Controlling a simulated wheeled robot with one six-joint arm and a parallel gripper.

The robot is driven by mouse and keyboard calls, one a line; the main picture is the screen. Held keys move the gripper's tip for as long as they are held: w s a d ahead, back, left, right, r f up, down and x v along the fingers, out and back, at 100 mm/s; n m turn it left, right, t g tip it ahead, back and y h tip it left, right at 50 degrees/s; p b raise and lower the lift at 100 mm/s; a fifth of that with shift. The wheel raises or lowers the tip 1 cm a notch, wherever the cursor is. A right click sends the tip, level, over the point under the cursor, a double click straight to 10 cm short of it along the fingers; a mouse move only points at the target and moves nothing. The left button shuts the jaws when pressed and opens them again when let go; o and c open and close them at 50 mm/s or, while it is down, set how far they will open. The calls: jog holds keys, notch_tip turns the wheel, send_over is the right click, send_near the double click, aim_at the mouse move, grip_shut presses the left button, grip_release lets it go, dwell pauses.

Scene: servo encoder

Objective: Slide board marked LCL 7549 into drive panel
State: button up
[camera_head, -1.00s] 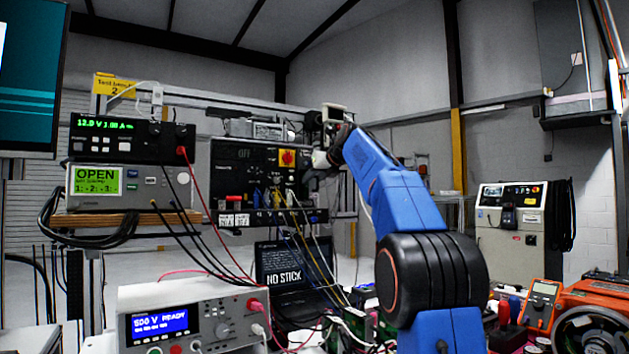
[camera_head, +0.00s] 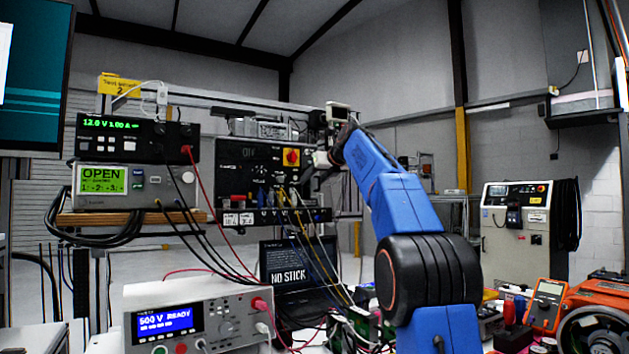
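The black drive panel (camera_head: 235,175) stands at the centre left, with a red and yellow rotary switch (camera_head: 291,157), a dim OFF display and cables along its lower edge. My gripper (camera_head: 322,160) is at the end of my blue arm, at the panel's right edge. It is small and dark here, and I cannot tell whether its fingers are open or shut, or whether they hold anything. Green circuit boards (camera_head: 349,327) stand low in the centre, partly hidden by cables and my arm. No LCL 7549 marking is legible.
Several cables (camera_head: 308,255) hang from the panel in front of a laptop (camera_head: 290,277) reading NO STICK. A white 500 V instrument (camera_head: 200,315) stands front left, with stacked power units (camera_head: 135,150) behind it. An orange multimeter (camera_head: 544,303) is at the right.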

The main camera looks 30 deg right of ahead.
jog(key=shift+s, duration=0.1)
jog(key=v, duration=1.7)
jog(key=shift+r, duration=0.1)
